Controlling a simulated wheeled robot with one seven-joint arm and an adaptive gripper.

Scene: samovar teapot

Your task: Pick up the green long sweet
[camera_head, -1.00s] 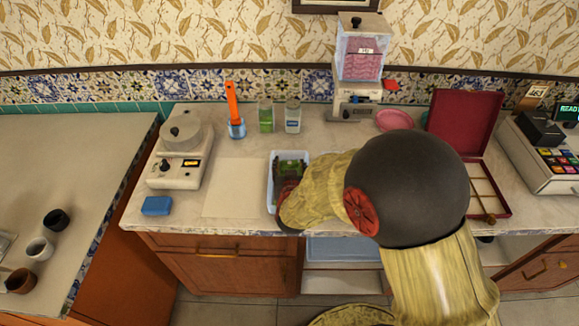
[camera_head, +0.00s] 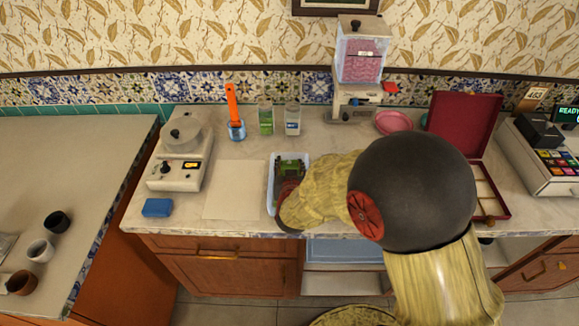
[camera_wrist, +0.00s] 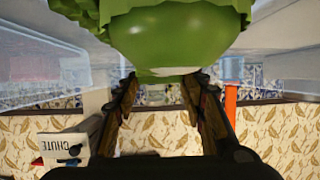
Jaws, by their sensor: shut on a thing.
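The green sweet (camera_wrist: 180,38) fills the top of the wrist view, a rounded, glossy green shape with a paler patch on its underside. My gripper (camera_wrist: 162,80) is shut on it, with the two brown fingers reaching up to it from either side. In the head view my gripper (camera_head: 290,172) is over the small pale-blue tray (camera_head: 271,188) on the counter. My arm and the gripper hide much of that tray, so the sweet's full length and its height above the tray cannot be told.
A white scale (camera_head: 180,172) and a blue block (camera_head: 157,207) stand to the left. An orange-handled tool in a glass (camera_head: 235,118), two jars and a pink-filled dispenser (camera_head: 359,65) stand behind. An open red box (camera_head: 465,125) is on the right. A pale sheet (camera_head: 235,190) lies bare beside the tray.

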